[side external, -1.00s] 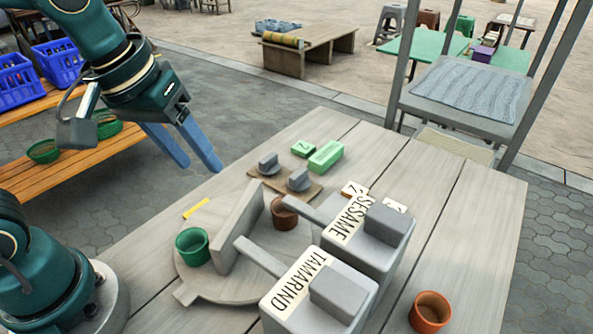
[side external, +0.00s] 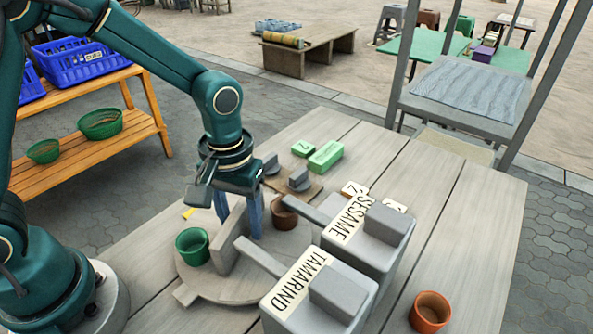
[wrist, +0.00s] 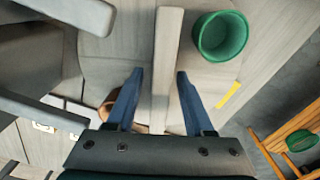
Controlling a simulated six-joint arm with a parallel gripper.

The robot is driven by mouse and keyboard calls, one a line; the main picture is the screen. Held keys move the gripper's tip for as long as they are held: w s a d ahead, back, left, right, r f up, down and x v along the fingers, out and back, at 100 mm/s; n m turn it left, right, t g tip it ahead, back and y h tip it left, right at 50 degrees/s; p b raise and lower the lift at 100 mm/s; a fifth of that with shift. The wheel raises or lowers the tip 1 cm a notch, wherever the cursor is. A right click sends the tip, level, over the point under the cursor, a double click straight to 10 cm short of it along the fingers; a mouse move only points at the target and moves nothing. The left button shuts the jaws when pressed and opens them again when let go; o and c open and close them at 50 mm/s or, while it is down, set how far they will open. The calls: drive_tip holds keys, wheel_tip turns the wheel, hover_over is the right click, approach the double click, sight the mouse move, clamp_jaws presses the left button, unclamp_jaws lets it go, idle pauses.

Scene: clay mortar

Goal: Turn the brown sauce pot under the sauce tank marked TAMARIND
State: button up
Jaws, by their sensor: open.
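A round grey turntable (side external: 215,287) carries an upright divider wall (side external: 229,243). A brown sauce pot (side external: 284,213) stands on its far right side, by the SESAME tank (side external: 343,225) spout. A green pot (side external: 192,246) stands on the other side of the wall. The TAMARIND tank (side external: 300,278) stands in front, its spout reaching over the turntable. My gripper (side external: 240,225) points down at the wall, open. In the wrist view, my gripper (wrist: 160,74) has one finger on each side of the wall (wrist: 166,60); contact is unclear. The brown pot (wrist: 107,106) is partly hidden behind a finger.
Another brown pot (side external: 430,311) stands at the front right of the table. A yellow strip (wrist: 229,95) lies near the turntable. The table's right side is mostly clear.

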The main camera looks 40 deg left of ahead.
drive_tip(key=shift+f, duration=0.45)
clamp_jaws()
drive_tip(key=shift+r, duration=0.1)
idle(1.0)
